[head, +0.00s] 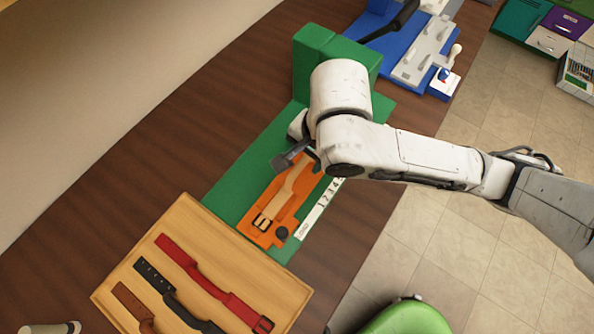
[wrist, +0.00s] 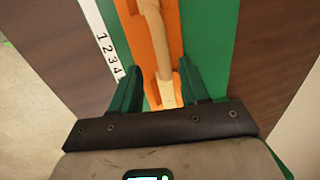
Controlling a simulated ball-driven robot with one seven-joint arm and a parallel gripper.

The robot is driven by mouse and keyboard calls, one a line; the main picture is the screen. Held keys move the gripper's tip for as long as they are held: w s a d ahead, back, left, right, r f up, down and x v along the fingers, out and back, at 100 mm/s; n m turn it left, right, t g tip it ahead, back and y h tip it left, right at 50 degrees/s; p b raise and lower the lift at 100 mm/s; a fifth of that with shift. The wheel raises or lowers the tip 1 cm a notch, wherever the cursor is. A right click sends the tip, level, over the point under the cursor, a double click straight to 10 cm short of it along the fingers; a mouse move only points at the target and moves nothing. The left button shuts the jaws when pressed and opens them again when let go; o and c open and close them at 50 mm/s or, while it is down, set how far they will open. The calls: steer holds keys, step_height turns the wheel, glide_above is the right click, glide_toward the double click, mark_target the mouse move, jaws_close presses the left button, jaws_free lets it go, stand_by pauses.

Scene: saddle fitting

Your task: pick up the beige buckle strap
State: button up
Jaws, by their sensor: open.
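The beige buckle strap (head: 284,196) lies lengthwise on an orange fixture (head: 292,221) on a green mat (head: 233,190). Its buckle end is at the lower left in the head view; its far end is hidden under my arm. In the wrist view the strap (wrist: 151,27) runs down between the fingers of my gripper (wrist: 159,70). The green fingers are apart, one on each side of the strap, with nothing held. In the head view my gripper (head: 292,158) is over the strap's upper part. I cannot tell its height above the strap.
A wooden tray (head: 205,225) at the lower left holds a red strap (head: 215,284), a black strap (head: 177,298) and a brown strap (head: 132,305). A numbered white ruler (head: 318,208) lies beside the fixture. A green block (head: 312,55) stands behind my arm. Blue equipment (head: 400,50) is farther back.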

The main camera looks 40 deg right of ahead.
mark_target(303, 162)
steer(key=shift+w+a+f+p, duration=0.15)
steer(key=shift+w+f, duration=0.1)
steer(key=shift+f, duration=0.6)
steer(key=shift+w+d+f+p, duration=0.1)
steer(key=shift+w+f, duration=0.15)
steer(key=shift+f, duration=0.65)
steer(key=shift+w+a+f+p, duration=0.15)
steer(key=shift+w+f, duration=0.1)
steer(key=shift+f, duration=0.6)
steer(key=shift+d, duration=0.1)
steer(key=shift+c, duration=0.2)
jaws_close()
